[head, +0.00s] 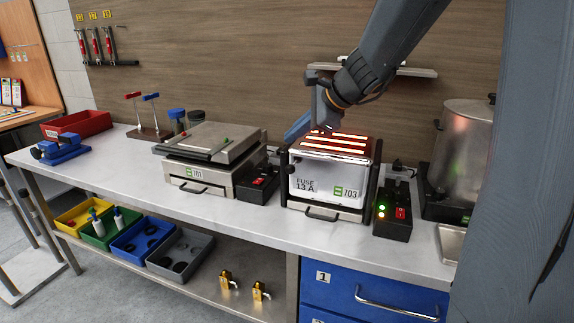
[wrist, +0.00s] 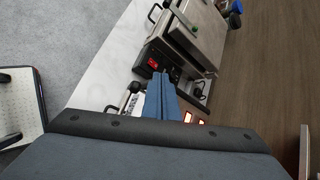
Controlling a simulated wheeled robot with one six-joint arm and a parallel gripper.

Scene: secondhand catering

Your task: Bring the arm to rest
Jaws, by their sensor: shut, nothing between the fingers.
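My gripper (head: 291,137) hangs from my arm, which comes in from the top right in the head view. Its blue fingers are together and empty, at the upper left edge of the toaster marked 703 (head: 329,179). The toaster's top slots glow orange-red. I cannot tell whether the fingers touch it. In the wrist view the shut fingers (wrist: 160,78) point up the picture towards a switch box with a red rocker, and the glowing slots (wrist: 187,117) show beside them.
A contact grill marked 701 (head: 200,170) stands left of the toaster. A switch box (head: 393,212) with a lit green light and a steel urn (head: 465,150) stand to its right. A wall shelf (head: 400,71) is behind my arm. The worktop's left front (head: 120,165) is clear.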

